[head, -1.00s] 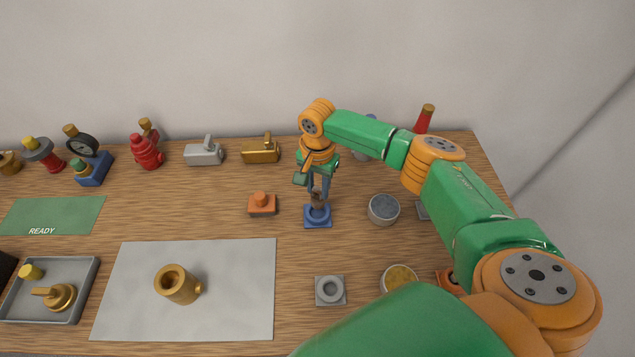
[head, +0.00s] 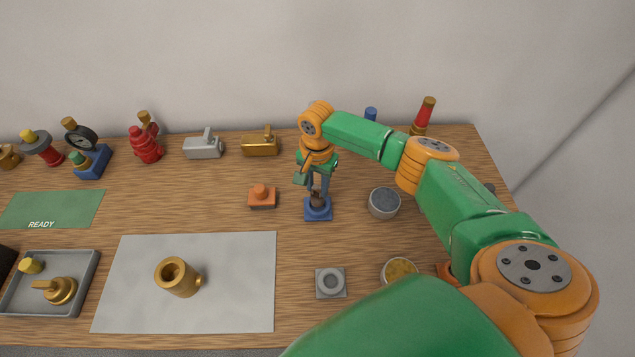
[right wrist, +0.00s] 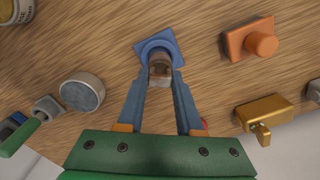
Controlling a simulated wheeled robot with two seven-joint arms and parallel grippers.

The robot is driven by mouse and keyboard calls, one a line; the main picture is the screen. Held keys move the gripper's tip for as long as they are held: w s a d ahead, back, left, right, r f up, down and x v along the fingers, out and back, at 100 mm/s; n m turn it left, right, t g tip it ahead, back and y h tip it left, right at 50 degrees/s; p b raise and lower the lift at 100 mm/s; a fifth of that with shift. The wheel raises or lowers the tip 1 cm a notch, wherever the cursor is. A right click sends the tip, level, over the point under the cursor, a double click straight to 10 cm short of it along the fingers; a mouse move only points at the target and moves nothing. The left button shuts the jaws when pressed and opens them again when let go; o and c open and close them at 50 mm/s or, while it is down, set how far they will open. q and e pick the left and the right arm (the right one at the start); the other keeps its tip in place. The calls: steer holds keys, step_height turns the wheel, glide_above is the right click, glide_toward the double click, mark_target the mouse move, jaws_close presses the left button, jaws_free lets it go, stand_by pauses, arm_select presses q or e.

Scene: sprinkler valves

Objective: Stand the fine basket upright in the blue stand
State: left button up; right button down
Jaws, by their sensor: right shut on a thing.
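The blue stand (head: 318,212) is a square base on the table, right of centre in the head view; it also shows at the top of the right wrist view (right wrist: 155,44). The fine basket (right wrist: 160,72) is a small grey-brown cylinder, upright as far as I can see, at the middle of the stand. Its lower end is hidden, so I cannot tell how deep it sits. My right gripper (right wrist: 160,84) points down over the stand, its blue fingers shut on the basket; it also shows in the head view (head: 317,192). My left gripper is not in view.
An orange block with a knob (head: 262,196) stands left of the stand, and a round grey-lidded tin (head: 384,203) right of it. A grey square fitting (head: 330,282) lies in front. A pale mat (head: 225,300) holds a brass valve body (head: 177,277). Several valves line the back edge.

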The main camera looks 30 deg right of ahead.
steer(key=shift+f+b, duration=0.85)
steer(key=shift+f, duration=0.75)
steer(key=shift+c, duration=2.4)
jaws_free()
step_height(320, 180, up, 3)
steer(key=p, duration=0.3)
steer(key=shift+r, duration=2.55)
